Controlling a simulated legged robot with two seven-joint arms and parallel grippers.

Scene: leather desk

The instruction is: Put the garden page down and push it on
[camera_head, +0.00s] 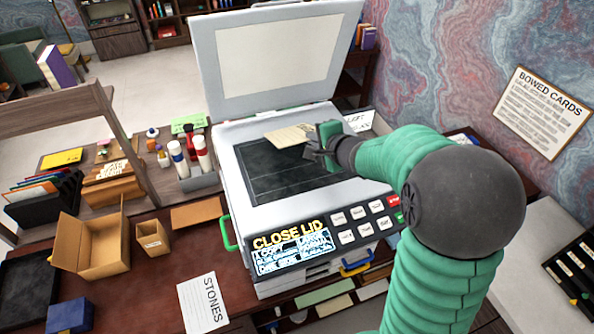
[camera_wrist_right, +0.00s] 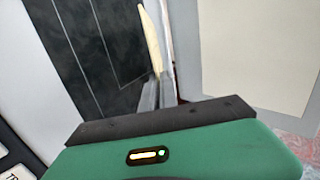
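A cream page (camera_head: 289,136), its print too small to read, is over the dark glass (camera_head: 262,178) of a copier with its lid (camera_head: 280,55) raised. My right gripper (camera_head: 316,153) is at the page's right end and appears shut on it. In the right wrist view the page (camera_wrist_right: 151,40) shows nearly edge-on, rising from between the fingertips (camera_wrist_right: 157,92). I cannot tell whether the page touches the glass. My left gripper is not in view.
The copier's screen (camera_head: 292,250) reads "CLOSE LID", beside a button panel (camera_head: 365,221). A STONES sheet (camera_head: 203,303), an open cardboard box (camera_head: 95,245) and a small box (camera_head: 152,237) are on the desk at left. Bottles (camera_head: 179,160) stand left of the copier.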

